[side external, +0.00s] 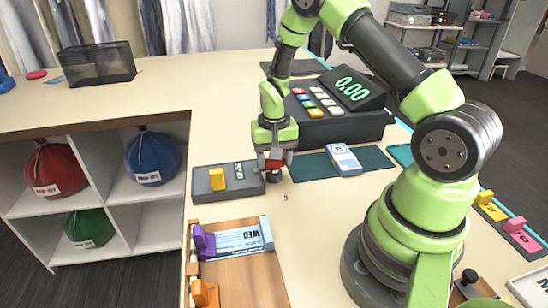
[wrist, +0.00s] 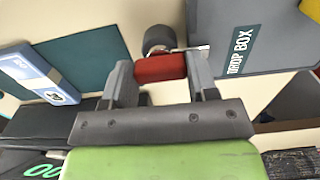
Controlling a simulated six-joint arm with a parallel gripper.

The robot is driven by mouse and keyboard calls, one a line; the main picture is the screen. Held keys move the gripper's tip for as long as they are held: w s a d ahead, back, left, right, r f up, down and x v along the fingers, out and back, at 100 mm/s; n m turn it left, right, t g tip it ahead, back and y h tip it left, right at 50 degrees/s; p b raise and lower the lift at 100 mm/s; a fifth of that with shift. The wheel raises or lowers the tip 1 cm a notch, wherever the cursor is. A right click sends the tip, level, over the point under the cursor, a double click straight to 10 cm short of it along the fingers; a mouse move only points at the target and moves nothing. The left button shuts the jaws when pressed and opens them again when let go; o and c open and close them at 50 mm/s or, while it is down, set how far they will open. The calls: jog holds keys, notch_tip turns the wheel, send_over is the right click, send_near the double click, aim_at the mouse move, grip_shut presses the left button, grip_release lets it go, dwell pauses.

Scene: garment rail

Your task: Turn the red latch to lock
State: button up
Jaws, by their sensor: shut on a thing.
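The red latch (wrist: 160,68) lies between the two fingers of my gripper (wrist: 162,75) in the wrist view, and the fingers are shut on it. A round dark knob (wrist: 159,40) sits just beyond it. In the side view my gripper (side external: 273,163) points down beside the grey drop box (side external: 236,188), and only a little of the red latch (side external: 275,164) shows between the fingers. The drop box has a yellow block (side external: 217,178) on top and a label reading DROP BOX (wrist: 241,51) in the wrist view. The latch's exact angle is hard to tell.
A cash register (side external: 335,110) stands behind. A wooden tray (side external: 250,280) with a WED ticket (side external: 238,241) and purple clip (side external: 203,242) is in front.

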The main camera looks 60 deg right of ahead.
dwell(0.4)
jog(key=o, duration=0.9)
jog(key=shift+r, duration=0.1)
notch_tip(320, 180, up, 10)
jog(key=shift+f, duration=0.1)
jog(key=s+a+r+n+t, duration=0.15)
jog(key=a+r, duration=0.25)
jog(key=r, duration=0.4)
jog(key=s+a+r+n+t, duration=0.1)
jog(key=s+a+r+t, duration=0.1)
jog(key=s, duration=0.3)
jog(key=s+a+r+n+t+y, duration=0.1)
jog(key=s+a+r, duration=0.3)
jog(key=s, duration=0.1)
jog(key=s+a+r+n+t+y, duration=0.1)
jog(key=s+a+r+t, duration=0.1)
jog(key=s, duration=0.3)
jog(key=shift+a+r+n+t, duration=0.25)
jog(key=shift+a+r+t, duration=0.1)
jog(key=shift+a+r, duration=0.35)
